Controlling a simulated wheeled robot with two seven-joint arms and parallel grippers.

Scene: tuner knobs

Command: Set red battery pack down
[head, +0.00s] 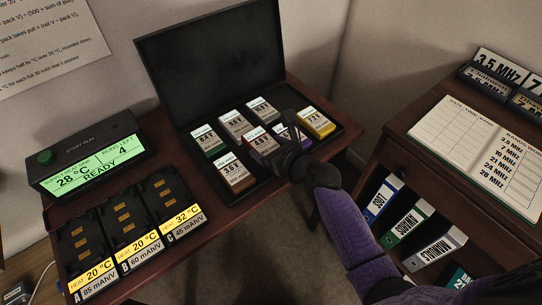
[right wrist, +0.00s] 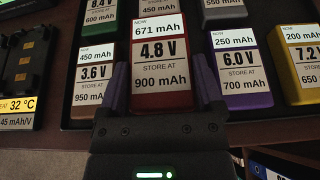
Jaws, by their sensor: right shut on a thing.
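The red battery pack (head: 261,140), labelled 4.8 V, is upright over the open black case (head: 332,138), among the other packs. In the right wrist view the red pack (right wrist: 160,52) reads 671 mAh now, store at 900 mAh. My right gripper (head: 291,146) is shut on it, with one purple-grey finger on each side. In the right wrist view the gripper (right wrist: 161,92) has the pack centred between its fingers. The pack's lower part is hidden, and I cannot tell whether it touches the case floor. My left gripper is not in view.
A brown pack (right wrist: 95,72) and a purple pack (right wrist: 240,68) flank the red one closely. A yellow pack (head: 316,123) and several others stand in the case. Chargers with empty bays (head: 122,222) are at left. A notebook (head: 482,150) lies on the right cabinet.

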